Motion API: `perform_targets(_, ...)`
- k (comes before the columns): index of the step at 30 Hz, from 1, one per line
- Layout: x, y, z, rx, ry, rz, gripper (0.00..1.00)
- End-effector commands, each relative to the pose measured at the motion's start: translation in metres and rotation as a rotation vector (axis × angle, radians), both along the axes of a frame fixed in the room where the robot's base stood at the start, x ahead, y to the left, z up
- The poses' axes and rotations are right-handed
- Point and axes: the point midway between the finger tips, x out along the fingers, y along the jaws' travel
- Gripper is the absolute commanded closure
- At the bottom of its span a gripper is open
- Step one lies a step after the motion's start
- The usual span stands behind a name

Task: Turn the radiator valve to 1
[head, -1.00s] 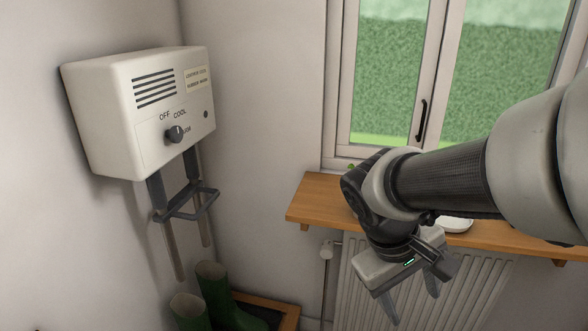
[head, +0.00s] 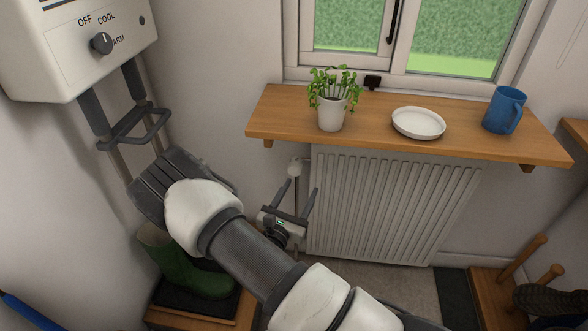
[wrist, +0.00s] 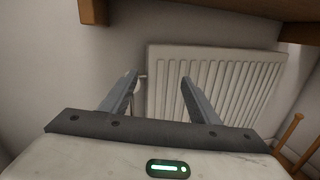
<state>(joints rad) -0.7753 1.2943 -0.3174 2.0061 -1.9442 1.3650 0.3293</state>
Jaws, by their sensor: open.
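The radiator valve (head: 295,166) is a small pale knob on a pipe at the upper left corner of the white radiator (head: 390,205). Its markings are too small to read. My gripper (head: 303,184) is open and empty, below and in front of the valve, with its fingers pointing up toward the wall. In the wrist view the fingers (wrist: 158,77) are spread in front of the radiator (wrist: 215,85). The valve is mostly hidden there behind the left finger, so I cannot tell the gap between them.
A wooden shelf (head: 375,138) juts out above the radiator, bearing a potted plant (head: 332,110), a white plate (head: 418,122) and a blue mug (head: 504,110). A heater box (head: 75,45) with a bracket hangs at left.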

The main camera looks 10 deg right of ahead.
Motion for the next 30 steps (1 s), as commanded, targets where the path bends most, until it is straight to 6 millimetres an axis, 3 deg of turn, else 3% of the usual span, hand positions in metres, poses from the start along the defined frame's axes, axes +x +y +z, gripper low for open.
perform_targets(1,0.000,0.011,-0.019,-0.040,0.028,0.066,0.44)
perform_targets(3,0.000,0.023,-0.037,-0.074,0.054,0.140,0.44)
perform_targets(8,0.000,0.038,-0.059,-0.113,0.084,0.229,0.44)
perform_targets(14,0.020,0.032,-0.062,-0.115,0.086,0.236,0.44)
perform_targets(30,0.129,-0.004,-0.062,-0.114,0.085,0.235,0.44)
